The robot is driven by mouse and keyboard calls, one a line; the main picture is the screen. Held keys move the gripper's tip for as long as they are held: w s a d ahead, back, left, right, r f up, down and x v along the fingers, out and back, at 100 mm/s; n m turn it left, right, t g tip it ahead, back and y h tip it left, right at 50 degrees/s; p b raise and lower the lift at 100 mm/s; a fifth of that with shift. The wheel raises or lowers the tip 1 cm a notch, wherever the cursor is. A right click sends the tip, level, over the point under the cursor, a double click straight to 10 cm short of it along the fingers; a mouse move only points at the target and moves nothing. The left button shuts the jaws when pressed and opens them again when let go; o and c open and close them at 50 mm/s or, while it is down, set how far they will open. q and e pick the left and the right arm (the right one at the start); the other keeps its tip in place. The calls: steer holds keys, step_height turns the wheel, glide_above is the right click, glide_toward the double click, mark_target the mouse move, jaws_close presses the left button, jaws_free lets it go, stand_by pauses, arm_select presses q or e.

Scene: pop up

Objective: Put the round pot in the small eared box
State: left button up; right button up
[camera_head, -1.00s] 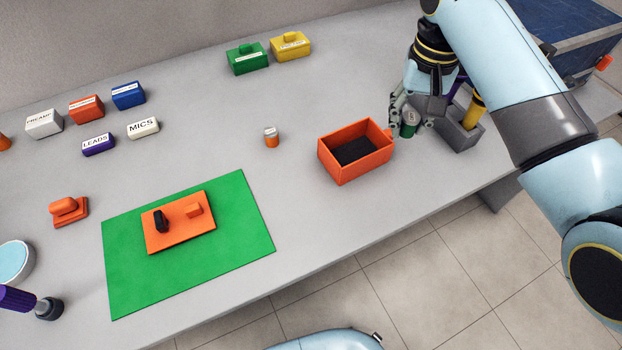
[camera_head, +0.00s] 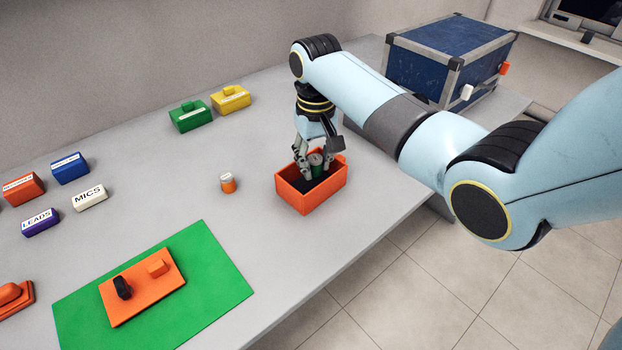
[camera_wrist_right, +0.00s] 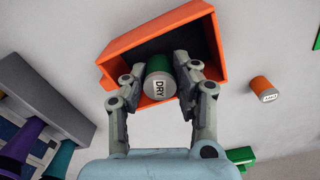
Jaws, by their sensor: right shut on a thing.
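The round pot (camera_head: 316,160), a small green can with a pale lid, is held in my right gripper (camera_head: 315,168) over the orange box (camera_head: 312,202). The box is open-topped with a dark floor. In the right wrist view the fingers of my right gripper (camera_wrist_right: 160,76) close on both sides of the pot (camera_wrist_right: 158,84), whose lid reads DRY. The box (camera_wrist_right: 214,50) lies behind it there. The pot is at or just inside the box opening; I cannot tell whether it touches the floor. My left gripper is out of view.
A small orange pot with a pale lid (camera_head: 228,184) stands left of the box. A green mat (camera_head: 215,270) carries an orange plate (camera_head: 150,295). Several labelled blocks lie to the left and back. A blue case (camera_head: 450,50) stands at the back right.

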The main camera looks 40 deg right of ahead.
mark_target(311, 187)
steer(key=shift+w+a+f, duration=0.2)
steer(key=shift+w+a, duration=0.05)
step_height(311, 187, down, 3)
steer(key=shift+f+b, duration=0.2)
steer(key=shift+b, duration=0.15)
steer(key=shift+f, duration=0.3)
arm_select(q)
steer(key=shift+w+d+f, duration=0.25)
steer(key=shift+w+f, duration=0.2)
arm_select(e)
steer(key=shift+f, duration=0.1)
steer(key=o, duration=1)
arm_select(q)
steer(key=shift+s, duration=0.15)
